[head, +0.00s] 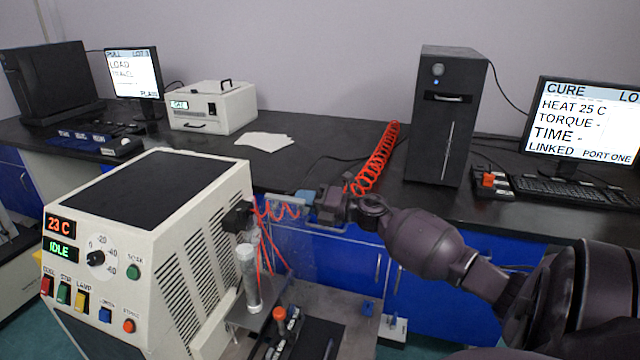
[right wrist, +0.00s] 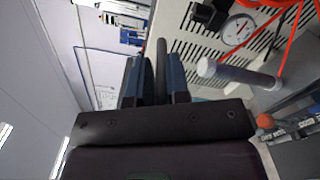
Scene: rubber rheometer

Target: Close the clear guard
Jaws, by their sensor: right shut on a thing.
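The clear guard (head: 296,246) shows only faintly in the head view as a see-through panel beside the right side of the white machine (head: 190,200). My right gripper (head: 306,200) is at the upper part of the guard. In the right wrist view, its two blue-grey fingers (right wrist: 154,85) are shut on a dark upright bar (right wrist: 161,62), which looks like the guard's handle. The guard's exact edges and angle are hard to tell. My left gripper is in neither view.
A clear-grey cylinder (head: 248,275) stands by the machine's side, with red coiled hoses (head: 377,160) nearby. An orange-red knob (head: 279,314) sits low in front. A dark tower (head: 445,120) and a monitor (head: 585,120) stand on the black bench behind.

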